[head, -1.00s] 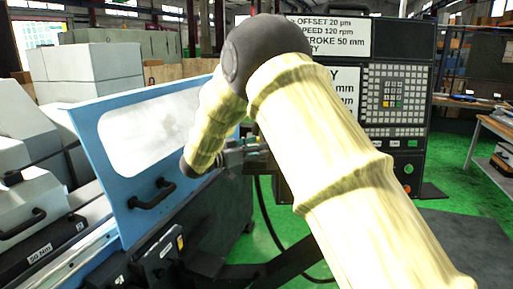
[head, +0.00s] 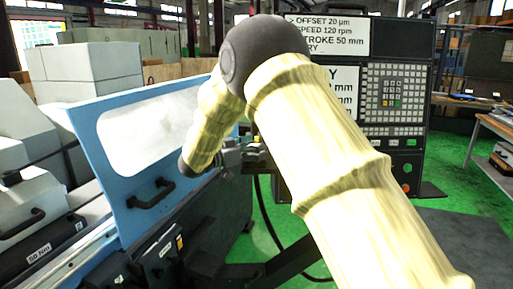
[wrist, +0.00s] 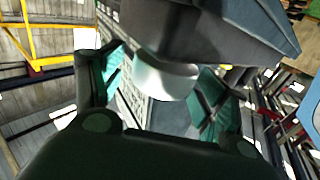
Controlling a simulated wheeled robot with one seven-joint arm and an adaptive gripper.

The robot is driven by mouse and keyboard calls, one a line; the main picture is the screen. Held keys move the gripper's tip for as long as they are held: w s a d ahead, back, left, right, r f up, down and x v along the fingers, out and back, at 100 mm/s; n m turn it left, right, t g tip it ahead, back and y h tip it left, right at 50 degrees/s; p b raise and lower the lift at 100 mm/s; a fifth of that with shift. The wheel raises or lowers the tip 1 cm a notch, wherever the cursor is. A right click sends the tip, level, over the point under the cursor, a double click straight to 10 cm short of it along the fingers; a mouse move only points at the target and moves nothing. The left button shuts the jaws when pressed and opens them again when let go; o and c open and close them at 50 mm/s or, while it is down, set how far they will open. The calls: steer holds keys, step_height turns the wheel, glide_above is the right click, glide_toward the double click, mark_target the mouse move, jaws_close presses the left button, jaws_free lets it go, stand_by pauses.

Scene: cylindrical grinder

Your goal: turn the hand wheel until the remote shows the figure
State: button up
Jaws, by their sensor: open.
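My gripper (head: 245,154) is in front of the control cabinet in the head view, partly hidden by my covered arm. In the wrist view my gripper (wrist: 160,88) is open, its two teal-padded fingers apart. A pale round, knob-like part (wrist: 165,78) shows between the fingers, under a dark grey body (wrist: 200,28). I cannot tell whether the fingers touch it, or whether it belongs to the hand wheel or the remote. I cannot make out a hand wheel or a figure on a remote in either view.
The control cabinet (head: 425,55) carries white text panels and a keypad (head: 392,93). The grinder's blue door (head: 103,120) with a black handle (head: 151,194) stands at left. A dark cable hangs below my gripper. Green floor is clear at right, before a bench (head: 490,128).

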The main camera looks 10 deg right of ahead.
steer(key=v, duration=1.1)
steer(key=shift+a, duration=0.3)
steer(key=shift+s, duration=0.1)
steer(key=shift+f, duration=0.15)
stand_by(0.7)
